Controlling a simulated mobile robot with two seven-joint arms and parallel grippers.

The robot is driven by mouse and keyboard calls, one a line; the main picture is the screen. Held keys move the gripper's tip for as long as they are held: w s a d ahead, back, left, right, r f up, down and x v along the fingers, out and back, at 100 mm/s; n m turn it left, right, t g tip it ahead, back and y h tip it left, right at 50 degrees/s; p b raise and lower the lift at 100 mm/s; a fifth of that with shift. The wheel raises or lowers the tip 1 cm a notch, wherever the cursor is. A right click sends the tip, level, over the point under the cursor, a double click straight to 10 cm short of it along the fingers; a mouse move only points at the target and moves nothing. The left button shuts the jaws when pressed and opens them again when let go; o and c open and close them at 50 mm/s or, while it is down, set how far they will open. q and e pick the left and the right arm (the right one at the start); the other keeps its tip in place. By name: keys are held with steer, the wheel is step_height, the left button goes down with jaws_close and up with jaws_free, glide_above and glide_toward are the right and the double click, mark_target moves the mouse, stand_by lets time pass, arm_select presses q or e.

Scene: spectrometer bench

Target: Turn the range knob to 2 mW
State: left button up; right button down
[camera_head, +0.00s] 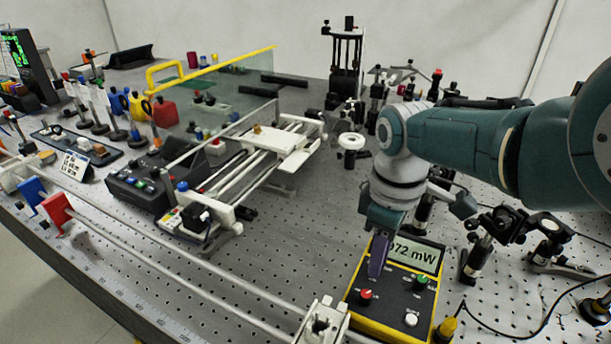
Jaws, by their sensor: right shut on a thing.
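The power meter (384,328) is a dark box with a yellow edge on the bench at the lower right. Its display (414,256) shows digits ending in "72 mW"; the left end is covered by my gripper. A red knob or button (365,296), a green one (421,282) and a white one (411,319) show on its face. My right gripper (377,272) points down onto the upper left of the face and is shut on the range knob, which the fingers hide. The knob's setting cannot be read. My left gripper is not in view.
A black cable (500,331) runs right of the meter from a yellow plug (446,328). Optic mounts (480,248) stand close on the right. A white rail carriage (321,322) is just left of the meter. Bare perforated bench (300,235) lies further left.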

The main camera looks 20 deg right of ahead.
steer(key=shift+n, duration=0.6)
steer(key=c, duration=0.8)
jaws_free()
steer(key=shift+o, duration=0.2)
step_height(320, 180, up, 10)
steer(key=p, duration=0.6)
steer(key=shift+p, duration=0.4)
